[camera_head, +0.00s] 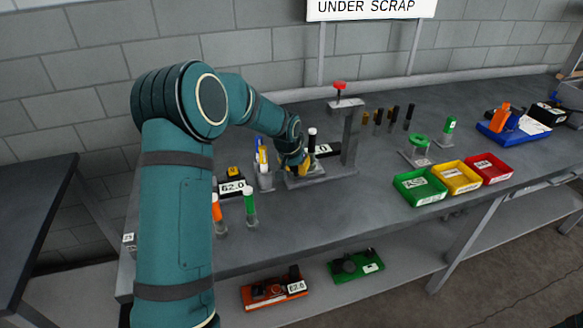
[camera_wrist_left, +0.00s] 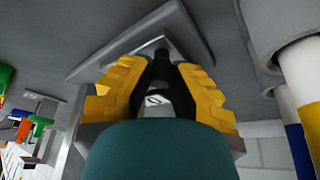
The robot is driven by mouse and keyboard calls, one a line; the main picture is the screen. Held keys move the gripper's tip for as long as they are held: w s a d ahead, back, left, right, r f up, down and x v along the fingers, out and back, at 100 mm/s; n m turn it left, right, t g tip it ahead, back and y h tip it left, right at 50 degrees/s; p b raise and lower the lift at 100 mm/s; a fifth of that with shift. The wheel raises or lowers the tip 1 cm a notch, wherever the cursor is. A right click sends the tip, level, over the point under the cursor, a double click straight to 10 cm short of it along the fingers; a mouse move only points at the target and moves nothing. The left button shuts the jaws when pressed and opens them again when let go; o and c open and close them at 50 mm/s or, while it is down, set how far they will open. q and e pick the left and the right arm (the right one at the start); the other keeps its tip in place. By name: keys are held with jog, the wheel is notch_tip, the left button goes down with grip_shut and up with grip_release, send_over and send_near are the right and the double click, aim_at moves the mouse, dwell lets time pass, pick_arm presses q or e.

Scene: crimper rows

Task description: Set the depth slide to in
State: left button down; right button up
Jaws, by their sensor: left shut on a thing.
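My left gripper (camera_head: 303,167) is at the grey press stand (camera_head: 349,140) on the bench, low over its base plate (camera_head: 310,181). In the left wrist view its yellow fingers (camera_wrist_left: 160,85) are closed around a small dark part (camera_wrist_left: 160,66), which I take to be the depth slide's knob. The fingers hide most of the part, so the slide's in or out position cannot be read. A dark post with a white top (camera_head: 312,135) stands just behind the gripper. My right gripper is not in view.
Left of the stand are a holder with yellow, white and blue tools (camera_head: 262,160) and green (camera_head: 249,202) and orange (camera_head: 216,208) handles. Green (camera_head: 432,198), yellow (camera_head: 464,190) and red (camera_head: 497,179) bins stand to the right. The bench front (camera_head: 325,219) is clear.

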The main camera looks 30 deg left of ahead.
aim_at(321, 168)
pick_arm(q)
jog(key=w+d, duration=0.4)
jog(key=w, duration=0.1)
jog(key=shift+w+d+p, duration=0.15)
jog(key=shift+d+p, duration=0.05)
jog(key=shift+p, duration=0.15)
jog(key=shift+w+d, duration=0.15)
jog(key=shift+d, duration=0.05)
jog(key=c, duration=1)
grip_release()
jog(key=shift+w, duration=0.1)
jog(key=shift+o, duration=0.7)
jog(key=shift+w+d, duration=0.1)
jog(key=v, duration=1.2)
jog(key=shift+r, duration=0.1)
